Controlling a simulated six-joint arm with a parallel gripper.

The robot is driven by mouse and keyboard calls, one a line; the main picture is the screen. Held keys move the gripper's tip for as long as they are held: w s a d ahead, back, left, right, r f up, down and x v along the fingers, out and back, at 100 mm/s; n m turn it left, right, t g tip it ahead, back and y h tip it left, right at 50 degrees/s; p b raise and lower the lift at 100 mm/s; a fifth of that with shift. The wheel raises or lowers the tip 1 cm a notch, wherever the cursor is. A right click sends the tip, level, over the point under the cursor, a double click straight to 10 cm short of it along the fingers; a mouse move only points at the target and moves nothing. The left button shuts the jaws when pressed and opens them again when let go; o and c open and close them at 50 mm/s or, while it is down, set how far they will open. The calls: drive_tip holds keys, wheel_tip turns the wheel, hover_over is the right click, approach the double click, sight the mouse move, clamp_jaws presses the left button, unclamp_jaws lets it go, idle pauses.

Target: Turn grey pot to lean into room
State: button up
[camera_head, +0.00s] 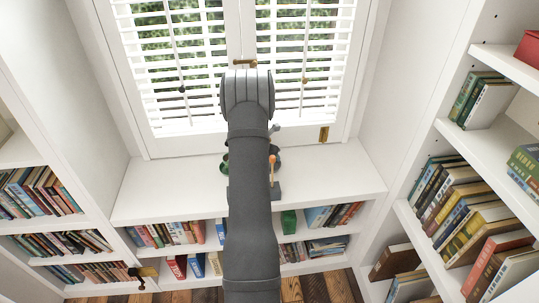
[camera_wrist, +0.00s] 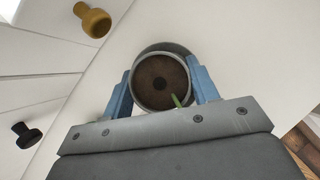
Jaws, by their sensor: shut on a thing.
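In the wrist view the grey pot (camera_wrist: 158,50) is seen from above, with a round bed of brown soil inside. A short green stem (camera_wrist: 177,100) shows at its near rim. My gripper (camera_wrist: 161,80) has its two blue fingers on opposite sides of the pot and is shut on it. Most of the plant is out of this view, so I cannot tell which way it leans. In the head view my arm covers the pot; only small green bits (camera_head: 224,165) show beside the arm above the white sill (camera_head: 150,190).
White shutters (camera_head: 180,70) stand behind the sill. Bookshelves (camera_head: 480,150) close in on the right and left (camera_head: 45,215).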

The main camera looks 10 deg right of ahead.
drive_tip(key=o, duration=1.4)
drive_tip(key=shift+c, duration=0.2)
drive_tip(key=shift+s+r, duration=0.1)
drive_tip(key=v, duration=1.7)
drive_tip(key=x, duration=1.7)
